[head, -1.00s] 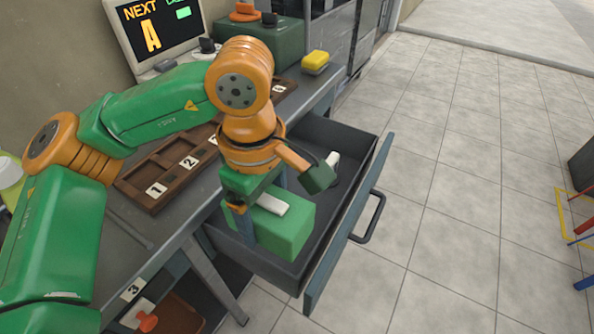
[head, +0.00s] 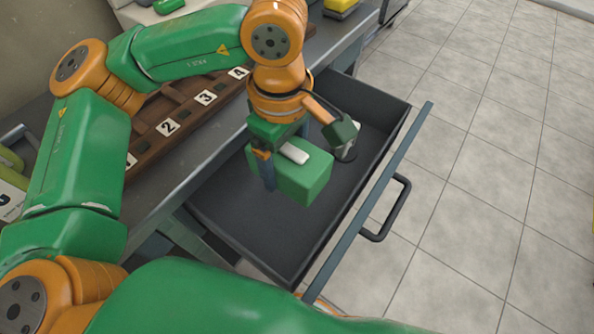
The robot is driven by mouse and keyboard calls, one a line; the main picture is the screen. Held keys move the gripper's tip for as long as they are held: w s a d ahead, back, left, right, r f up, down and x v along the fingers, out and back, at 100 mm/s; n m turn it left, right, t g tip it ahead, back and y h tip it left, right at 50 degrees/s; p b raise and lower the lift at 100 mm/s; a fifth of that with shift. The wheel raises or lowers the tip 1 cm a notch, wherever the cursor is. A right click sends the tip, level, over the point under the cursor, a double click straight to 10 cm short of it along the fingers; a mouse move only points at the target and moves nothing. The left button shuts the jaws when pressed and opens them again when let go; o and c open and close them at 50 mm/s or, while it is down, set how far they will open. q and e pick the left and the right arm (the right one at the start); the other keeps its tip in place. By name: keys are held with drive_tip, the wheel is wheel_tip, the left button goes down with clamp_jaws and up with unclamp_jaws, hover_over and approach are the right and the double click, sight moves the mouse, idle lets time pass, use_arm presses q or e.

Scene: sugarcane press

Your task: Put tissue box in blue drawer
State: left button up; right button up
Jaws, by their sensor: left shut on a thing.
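The green tissue box (head: 306,180), with a white tissue (head: 294,153) on top, is in my left gripper (head: 264,165). The gripper is shut on one end of the box from above. The box is over the open drawer (head: 260,228), within its walls as seen from above. I cannot tell whether it touches the drawer floor. The drawer has a blue-grey front panel (head: 368,205) with a dark handle (head: 388,212). My right gripper is not in view.
The near part of the drawer floor is bare. A wooden tray (head: 182,115) with numbered compartments lies on the table. A yellow thing (head: 341,5) is at the back.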

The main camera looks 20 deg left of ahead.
sight(288, 200)
use_arm(q)
wheel_tip(288, 200, down, 10)
drive_tip(key=shift+b, duration=0.7)
drive_tip(key=shift+w, duration=0.1)
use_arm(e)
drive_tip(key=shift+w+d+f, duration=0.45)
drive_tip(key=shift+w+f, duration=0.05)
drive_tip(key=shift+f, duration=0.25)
use_arm(q)
drive_tip(key=shift+f, duration=0.1)
drive_tip(key=shift+f, duration=0.1)
drive_tip(key=o, duration=1.2)
drive_tip(key=shift+o, duration=0.2)
wheel_tip(288, 200, up, 12)
drive_tip(key=shift+p, duration=1.15)
drive_tip(key=shift+r, duration=0.2)
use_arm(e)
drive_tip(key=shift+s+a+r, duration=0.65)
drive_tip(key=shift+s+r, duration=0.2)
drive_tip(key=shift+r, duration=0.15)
